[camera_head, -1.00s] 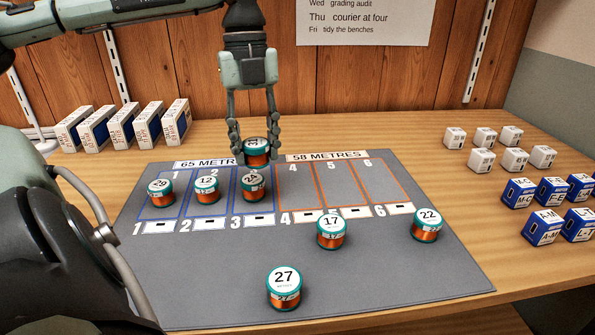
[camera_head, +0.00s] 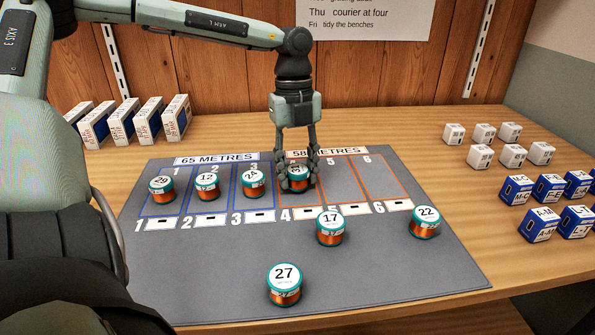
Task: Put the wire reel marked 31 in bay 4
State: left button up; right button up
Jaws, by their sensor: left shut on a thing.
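My left gripper (camera_head: 298,172) is shut on a wire reel with a teal rim and copper winding (camera_head: 298,184). In the head view the fingers cover much of its label, so its number is hard to read now. The reel is upright and low over bay 4 (camera_head: 296,199), an orange-outlined bay on the grey mat; I cannot tell whether it touches the mat. My right gripper is not in view.
Reels marked 29 (camera_head: 162,188), 12 (camera_head: 207,184) and 24 (camera_head: 252,181) stand in bays 1, 2 and 3. Reels 17 (camera_head: 331,228), 22 (camera_head: 425,222) and 27 (camera_head: 284,284) stand lower on the grey mat (camera_head: 215,270). Bays 5 and 6 are empty.

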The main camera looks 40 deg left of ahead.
pick_arm(q)
jog(key=shift+f, duration=0.3)
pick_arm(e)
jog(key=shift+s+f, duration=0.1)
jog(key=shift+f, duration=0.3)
pick_arm(q)
jog(key=shift+f, duration=0.1)
jog(key=o, duration=1)
jog(key=shift+c, duration=0.2)
jog(key=shift+o, duration=0.7)
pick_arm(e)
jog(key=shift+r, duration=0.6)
